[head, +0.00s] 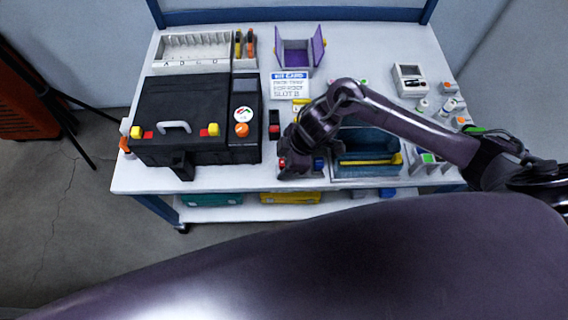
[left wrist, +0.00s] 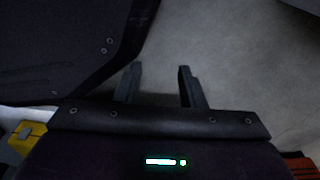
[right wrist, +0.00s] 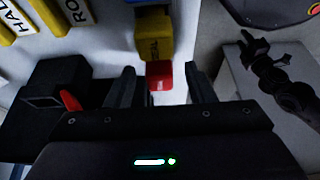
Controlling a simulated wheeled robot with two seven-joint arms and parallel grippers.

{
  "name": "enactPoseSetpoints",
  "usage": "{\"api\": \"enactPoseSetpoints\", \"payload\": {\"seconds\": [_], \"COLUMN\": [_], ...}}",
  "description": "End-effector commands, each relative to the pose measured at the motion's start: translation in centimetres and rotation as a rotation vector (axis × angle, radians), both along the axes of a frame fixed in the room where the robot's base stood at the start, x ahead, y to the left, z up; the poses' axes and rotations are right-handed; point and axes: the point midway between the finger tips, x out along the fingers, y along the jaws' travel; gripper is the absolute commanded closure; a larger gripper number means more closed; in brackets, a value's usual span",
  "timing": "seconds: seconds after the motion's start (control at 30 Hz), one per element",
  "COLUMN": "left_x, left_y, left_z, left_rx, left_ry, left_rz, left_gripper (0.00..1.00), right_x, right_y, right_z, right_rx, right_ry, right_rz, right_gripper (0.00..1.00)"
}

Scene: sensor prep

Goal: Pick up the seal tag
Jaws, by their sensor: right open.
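A small red block (right wrist: 159,76) shows between the fingertips of my right gripper (right wrist: 160,84) in the right wrist view, joined to or touching a yellow block (right wrist: 155,36) behind it. It may be the seal tag; its lettering is too small to read. The right fingers are apart, one on each side, with no clear grip on it. In the head view my right gripper (head: 301,168) is over the front edge of the bench, partly hidden by its own wrist. My left gripper (left wrist: 158,84) is open and empty in the left wrist view, over grey floor.
A black case (head: 195,115) stands on the bench's left. A blue tray (head: 367,173) with a yellow bar lies right of my right gripper. A black box with a red lever (right wrist: 71,100) is close to the left right-hand finger. A purple open box (head: 299,52) stands behind.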

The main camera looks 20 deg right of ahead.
Motion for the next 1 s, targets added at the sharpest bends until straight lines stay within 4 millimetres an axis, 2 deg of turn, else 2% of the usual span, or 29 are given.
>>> {"api": "enactPoseSetpoints", "payload": {"seconds": [0.07, 0.4, 0.77, 0.9, 1.0], "left_x": [0.0, -0.1, -0.1, -0.6, -2.3], "left_y": [0.0, 0.0, 0.0, 0.1, 0.6], "left_z": [0.0, 0.0, 0.2, 0.3, -0.1], "left_rx": [0.0, 0.0, -0.001, -0.001, 0.004], "left_ry": [0.001, 0.0, -0.004, -0.006, 0.011], "left_rz": [0.0, 0.001, 0.0, 0.0, -0.005], "left_gripper": [0.64, 0.64, 0.64, 0.64, 0.64], "right_x": [0.0, 0.0, 0.1, 0.1, 0.1], "right_y": [0.0, 0.0, 0.0, 0.0, 0.0], "right_z": [0.0, 0.1, 0.7, 2.2, 4.2], "right_rx": [0.0, 0.0, 0.001, 0.001, 0.001], "right_ry": [0.0, 0.0, -0.002, -0.004, -0.005], "right_rz": [0.0, 0.0, -0.001, 0.0, 0.0], "right_gripper": [0.52, 0.97, 0.97, 0.97, 0.97]}}
